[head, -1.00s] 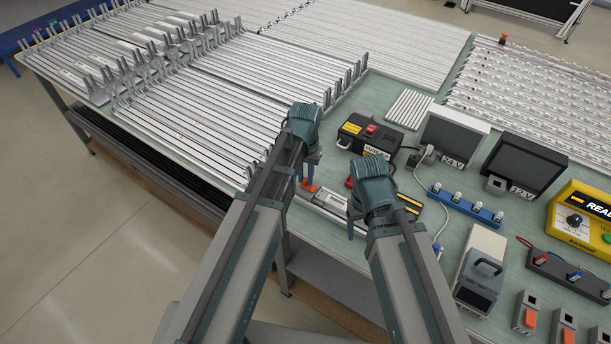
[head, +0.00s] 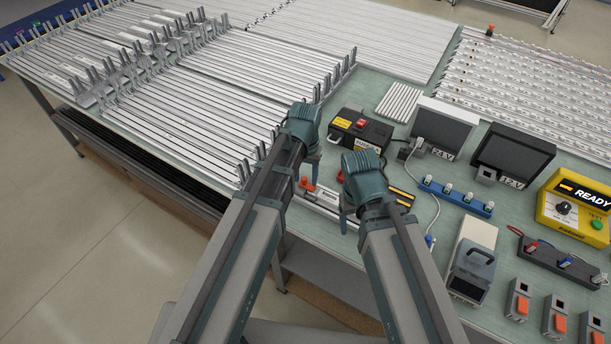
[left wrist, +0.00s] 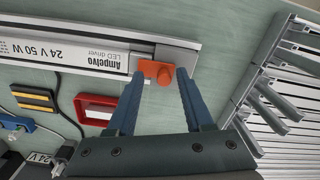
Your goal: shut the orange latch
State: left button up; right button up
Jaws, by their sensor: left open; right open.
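The orange latch (left wrist: 157,72) sits at the end of the LED driver (left wrist: 70,52), a pale bar marked 24 V 50 W. In the left wrist view my left gripper (left wrist: 161,76) is open, with one blue finger on each side of the latch's protruding part. I cannot tell whether either finger touches it. In the head view the latch (head: 307,184) shows just below my left gripper (head: 309,170), partly hidden. My right gripper (head: 345,218) is near the bench's front edge, right of the driver, with its fingers largely hidden and nothing visible in it.
A red-framed object (left wrist: 97,107) lies close to the driver. A black box with a red switch (head: 360,128) stands behind. Metal profiles in racks (head: 215,100) fill the left. Displays, a blue connector strip (head: 455,196) and a yellow READY tester (head: 575,208) are at right.

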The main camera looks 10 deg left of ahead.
aim_at(305, 179)
pick_arm(q)
jog(key=shift+r, duration=0.1)
pick_arm(e)
jog(key=shift+r, duration=0.1)
pick_arm(q)
notch_tip(305, 179, up, 14)
jog(key=p, duration=1.3)
jog(key=shift+p, duration=0.4)
pick_arm(e)
notch_tip(305, 179, up, 14)
jog(key=shift+f, duration=0.2)
pick_arm(q)
jog(key=shift+f, duration=0.2)
jog(key=s+d+f+m+b, duration=0.1)
jog(key=s+f+b, duration=0.3)
jog(key=s, duration=0.2)
jog(key=s+d+f+m+y+b, duration=0.1)
jog(key=s+d+f+b, duration=0.1)
jog(key=s+f+b, duration=0.2)
jog(key=s, duration=0.3)
jog(key=shift+s+d+f+b, duration=0.15)
jog(key=shift+s+f+b, duration=0.1)
jog(key=shift+s+b, duration=0.1)
pick_arm(e)
notch_tip(305, 179, down, 9)
jog(key=shift+r, duration=0.15)
jog(key=shift+s, duration=0.1)
